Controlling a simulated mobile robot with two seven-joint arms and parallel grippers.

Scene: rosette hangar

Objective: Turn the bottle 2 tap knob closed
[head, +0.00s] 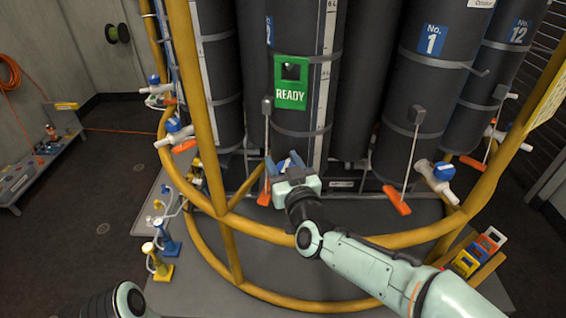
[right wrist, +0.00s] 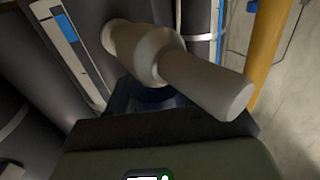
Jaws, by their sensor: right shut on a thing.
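Bottle 2 (head: 303,130) is the tall dark cylinder in the middle of the head view, its blue number plate (head: 269,30) partly cut off by its edge. My right gripper (head: 285,163) is at its foot, shut on the tap knob. In the right wrist view the white tap (right wrist: 150,50) shows close up, its spout (right wrist: 212,88) pointing to the lower right. The dark blue knob (right wrist: 150,96) is mostly hidden beneath the tap, between my fingers. How far the knob is turned cannot be told. My left gripper is not in view; only part of that arm shows.
A green READY tag (head: 291,83) hangs on bottle 2. Yellow rails (head: 345,239) curve around the bottles, beneath my right arm. Bottle 1 (head: 425,90) stands to the right, with a blue-knobbed tap (head: 440,175) nearby. Orange-tipped levers (head: 397,200) hang near the floor.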

